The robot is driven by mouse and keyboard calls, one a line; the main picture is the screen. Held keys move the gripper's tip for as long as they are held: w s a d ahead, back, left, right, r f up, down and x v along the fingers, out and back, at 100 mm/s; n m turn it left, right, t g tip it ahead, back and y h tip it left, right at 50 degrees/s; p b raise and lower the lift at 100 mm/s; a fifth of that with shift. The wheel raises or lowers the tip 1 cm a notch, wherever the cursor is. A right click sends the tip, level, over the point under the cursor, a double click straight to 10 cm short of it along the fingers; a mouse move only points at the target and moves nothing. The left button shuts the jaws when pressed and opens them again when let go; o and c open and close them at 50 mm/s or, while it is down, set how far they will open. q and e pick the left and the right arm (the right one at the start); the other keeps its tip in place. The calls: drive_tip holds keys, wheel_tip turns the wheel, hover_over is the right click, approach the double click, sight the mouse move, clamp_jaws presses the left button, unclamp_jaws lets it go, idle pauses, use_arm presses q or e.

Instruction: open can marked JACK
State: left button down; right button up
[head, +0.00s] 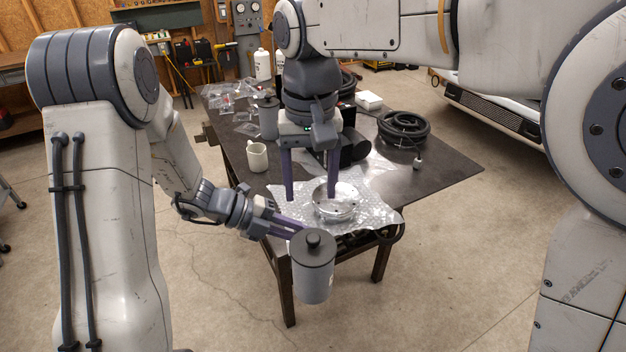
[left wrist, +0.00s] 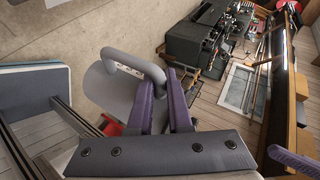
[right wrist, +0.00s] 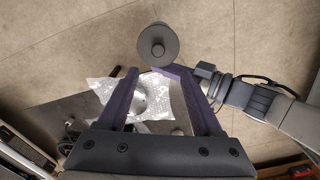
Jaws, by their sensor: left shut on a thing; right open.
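A grey can (head: 312,278) with a dark knobbed lid (head: 314,243) hangs upright in front of the table. Its label is only partly in view at the right side and I cannot read it. My left gripper (head: 288,224) is shut on this can at its loop handle (left wrist: 152,62). In the right wrist view the lid (right wrist: 158,47) shows from above, seated on the can. My right gripper (head: 310,192) is open and empty, fingers pointing down, behind the held can. A second grey can (head: 268,120) with a dark lid stands on the table, its marking unreadable.
A round metal part (head: 335,208) lies on bubble wrap (head: 372,190) at the table's near edge, under my right gripper.

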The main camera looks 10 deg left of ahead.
sight(312, 236)
wheel_tip(312, 236, down, 12)
drive_tip(key=shift+r, duration=0.1)
idle(0.4)
drive_tip(key=shift+c, duration=0.4)
clamp_jaws()
drive_tip(key=shift+r, duration=0.25)
drive_tip(key=shift+r, duration=0.9)
